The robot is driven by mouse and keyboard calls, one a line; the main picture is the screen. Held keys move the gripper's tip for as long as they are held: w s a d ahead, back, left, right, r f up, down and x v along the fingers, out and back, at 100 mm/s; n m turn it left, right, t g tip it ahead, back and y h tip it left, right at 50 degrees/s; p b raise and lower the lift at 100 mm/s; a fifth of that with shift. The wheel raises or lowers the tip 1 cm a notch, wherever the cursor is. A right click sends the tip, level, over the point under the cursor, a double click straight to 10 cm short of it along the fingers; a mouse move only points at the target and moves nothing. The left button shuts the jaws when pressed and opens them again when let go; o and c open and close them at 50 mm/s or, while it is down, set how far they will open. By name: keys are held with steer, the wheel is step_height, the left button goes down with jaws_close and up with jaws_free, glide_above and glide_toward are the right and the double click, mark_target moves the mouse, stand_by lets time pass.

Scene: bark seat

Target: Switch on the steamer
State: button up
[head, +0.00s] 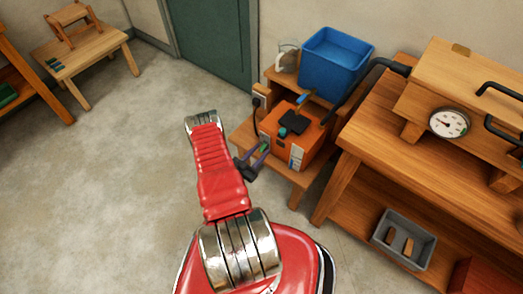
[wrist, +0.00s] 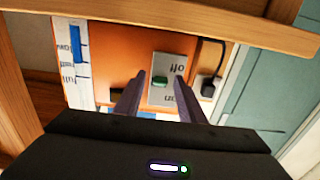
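The steamer is an orange box (head: 296,146) on a low wooden stand. In the wrist view its orange face (wrist: 108,65) fills the middle, with lettering upside down. A grey switch plate (wrist: 164,68) on it carries a green switch (wrist: 160,82). The word "off" is beside the upper part of the plate and "on" is near its lower end; the switch's exact setting is hard to tell. My gripper (head: 256,157) is in front of the steamer's face. In the wrist view my gripper (wrist: 158,90) is open and empty, one finger to each side of the switch.
A black plug (wrist: 211,88) sits in a wall socket beside the steamer. A blue tub (head: 336,62) stands behind it. A black hose runs to the wooden box with a dial gauge (head: 449,123) on the workbench (head: 368,150). The floor at left is clear.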

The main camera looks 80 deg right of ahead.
steer(key=shift+s+d, duration=0.3)
steer(key=shift+d, duration=0.35)
steer(key=shift+c, duration=0.2)
jaws_close()
